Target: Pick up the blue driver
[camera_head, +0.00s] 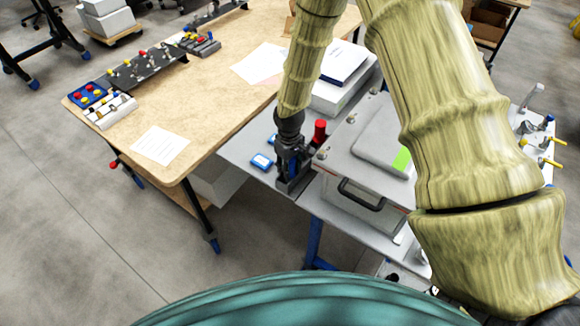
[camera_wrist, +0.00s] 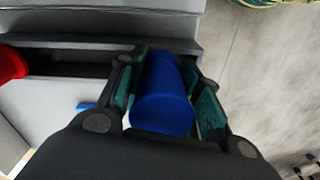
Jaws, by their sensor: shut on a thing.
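The blue driver (camera_wrist: 163,98) is a blue cylinder between the fingers of my gripper (camera_wrist: 165,85) in the wrist view. The teal finger pads press on it from both sides. Its lower part is hidden in the wrist view. In the head view, my gripper (camera_head: 292,160) points down over a dark holder (camera_head: 297,184) on the grey table. The driver is mostly hidden there by the fingers. I cannot tell whether the driver's lower end is still in the holder.
A red cylinder (camera_head: 320,131) stands beside my gripper, also seen in the wrist view (camera_wrist: 10,65). A grey case (camera_head: 365,150) with a black handle is close on the right. Blue small items (camera_head: 262,161) lie to the left. A wooden table (camera_head: 215,125) stands further left.

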